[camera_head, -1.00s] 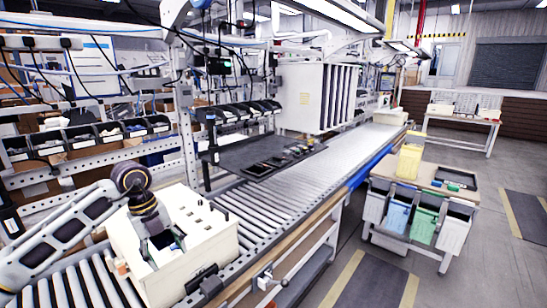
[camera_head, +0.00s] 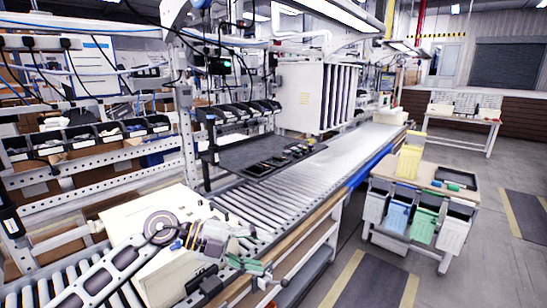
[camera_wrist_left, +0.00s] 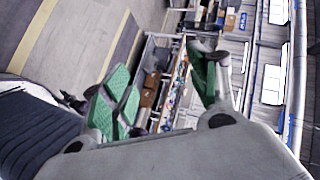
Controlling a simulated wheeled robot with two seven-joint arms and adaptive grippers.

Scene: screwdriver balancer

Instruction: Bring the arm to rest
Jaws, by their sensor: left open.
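My left arm reaches in from the lower left of the head view. Its left gripper (camera_head: 257,252) hangs over the near edge of the roller conveyor (camera_head: 270,205), to the right of a white box-like unit (camera_head: 130,215). The green-padded fingers stand apart with nothing between them. In the left wrist view the open fingers (camera_wrist_left: 155,75) show against the floor and work benches. My right gripper is not in view.
The white unit stands on the conveyor, partly hidden by my arm. A dark tray (camera_head: 250,160) with small items sits behind the rollers. A cart (camera_head: 410,205) with bins stands to the right. Grey floor (camera_head: 330,255) is clear between the conveyor and the cart.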

